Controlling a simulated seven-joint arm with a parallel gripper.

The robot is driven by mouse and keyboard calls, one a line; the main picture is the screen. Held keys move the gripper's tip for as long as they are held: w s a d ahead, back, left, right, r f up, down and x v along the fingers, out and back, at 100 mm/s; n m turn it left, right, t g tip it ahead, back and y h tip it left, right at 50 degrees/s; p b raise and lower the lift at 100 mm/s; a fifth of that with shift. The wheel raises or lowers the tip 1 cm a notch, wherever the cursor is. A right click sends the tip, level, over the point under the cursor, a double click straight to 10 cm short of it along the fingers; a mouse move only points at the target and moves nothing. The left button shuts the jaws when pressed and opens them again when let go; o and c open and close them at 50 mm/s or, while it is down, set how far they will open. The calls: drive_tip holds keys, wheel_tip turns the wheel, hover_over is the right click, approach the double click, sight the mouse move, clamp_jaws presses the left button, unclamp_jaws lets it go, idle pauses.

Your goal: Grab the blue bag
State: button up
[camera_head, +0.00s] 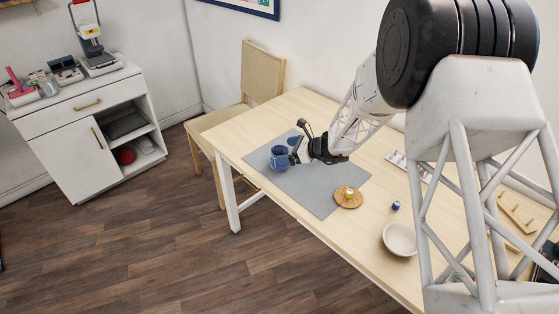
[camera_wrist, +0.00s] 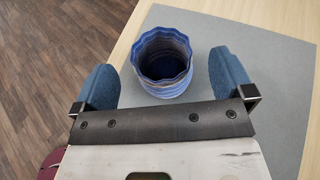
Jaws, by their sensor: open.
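The blue bag (camera_wrist: 163,88) stands upright on a grey mat (camera_wrist: 276,70). In the wrist view its wavy, dark open top faces the camera, between the two blue fingers of my gripper (camera_wrist: 166,84). The fingers are spread, with a gap on each side of the bag, wider on the right. In the head view the bag (camera_head: 279,158) sits near the far left part of the mat. My gripper (camera_head: 296,148) is right beside it there and covers part of its right side.
On the table (camera_head: 262,126) a round wooden coaster (camera_head: 348,197) holds a small yellowish item. A chair (camera_head: 258,75) stands behind. A white cabinet (camera_head: 72,150) is at left.

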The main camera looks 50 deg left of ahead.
sight(273, 151)
drive_tip(key=shift+x, duration=2.2)
drive_tip(key=c, duration=1)
drive_tip(key=shift+r, duration=0.15)
drive_tip(key=shift+r, duration=1.45)
drive_tip(key=s+d+r, duration=0.1)
drive_tip(key=s+d, duration=0.8)
drive_tip(key=d, duration=0.4)
drive_tip(key=shift+d+r, duration=0.2)
drive_tip(key=shift+r, duration=0.2)
